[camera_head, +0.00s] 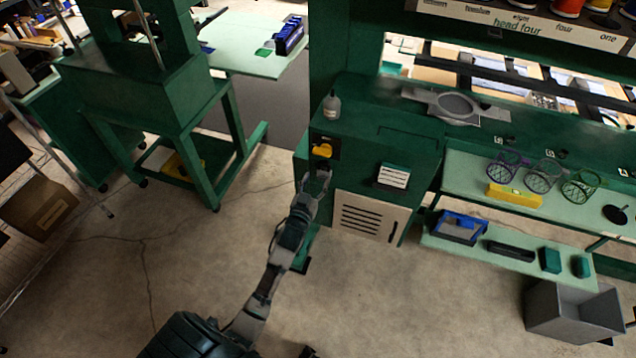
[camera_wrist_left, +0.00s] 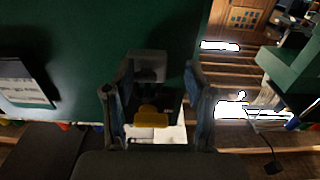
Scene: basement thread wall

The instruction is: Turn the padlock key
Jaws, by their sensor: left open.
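A yellow padlock-like piece (camera_head: 322,150) sits on a dark plate on the upper left part of the green cabinet's front (camera_head: 410,158). My left gripper (camera_head: 317,170) is just below it, close to the cabinet. In the left wrist view my left gripper (camera_wrist_left: 158,80) has its two fingers apart, with the yellow piece (camera_wrist_left: 152,115) showing between them. A grey block (camera_wrist_left: 147,67) also shows between the fingers, against the green surface. I cannot make out a key, and I cannot tell whether the fingers touch anything. My right gripper is not seen.
A small bottle (camera_head: 332,105) stands on the ledge above the padlock. A white card (camera_head: 393,175) and a vented panel (camera_head: 368,216) are on the cabinet. Shelves with a blue tray (camera_head: 461,227) are at the right.

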